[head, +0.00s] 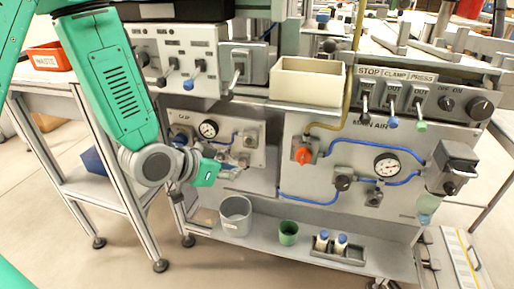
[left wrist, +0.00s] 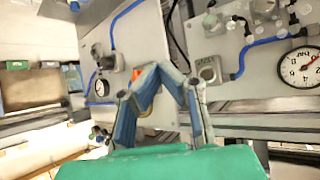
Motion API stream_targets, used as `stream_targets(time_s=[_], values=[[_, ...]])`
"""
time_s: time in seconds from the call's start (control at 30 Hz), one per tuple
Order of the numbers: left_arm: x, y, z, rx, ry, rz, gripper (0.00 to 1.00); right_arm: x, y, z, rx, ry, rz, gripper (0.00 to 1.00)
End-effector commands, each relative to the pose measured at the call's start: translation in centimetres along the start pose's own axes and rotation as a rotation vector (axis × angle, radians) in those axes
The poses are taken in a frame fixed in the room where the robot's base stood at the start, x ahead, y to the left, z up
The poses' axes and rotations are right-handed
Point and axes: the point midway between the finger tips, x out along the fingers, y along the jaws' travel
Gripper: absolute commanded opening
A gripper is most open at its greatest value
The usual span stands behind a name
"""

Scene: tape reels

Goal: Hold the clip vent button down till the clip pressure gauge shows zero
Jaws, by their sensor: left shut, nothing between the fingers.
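The clip panel (head: 228,145) is at left centre in the head view, with its round white pressure gauge (head: 208,129), blue tubing and grey fittings. The gauge seems to be the large one at the right edge of the left wrist view (left wrist: 301,68); its exact reading is too small to tell. My left gripper (head: 238,168) is in front of the panel's lower part, below the gauge. Its fingers are shut together and empty (left wrist: 160,68). I cannot make out the vent button, or whether the fingers touch any fitting. My right gripper is not in view.
The main air panel (head: 335,150) stands to the right, with an orange knob (head: 303,155) and a second gauge (head: 387,165). A grey cup (head: 236,217), green cup (head: 288,233) and small bottles stand on the shelf below. A beige bin (head: 308,80) sits above.

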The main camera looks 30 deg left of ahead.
Motion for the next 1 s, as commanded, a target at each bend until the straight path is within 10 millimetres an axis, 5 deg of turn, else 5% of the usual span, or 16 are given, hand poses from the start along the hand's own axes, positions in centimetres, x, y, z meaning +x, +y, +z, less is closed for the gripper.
stream_targets(time_s=[0.37,1.0], values=[[0.5,-0.3,-0.3,0.0,0.001,-0.001,0.0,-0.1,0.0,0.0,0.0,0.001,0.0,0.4],[5.7,-4.2,-4.2,-0.001,-0.002,-0.001,0.0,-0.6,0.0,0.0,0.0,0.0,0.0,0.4]])
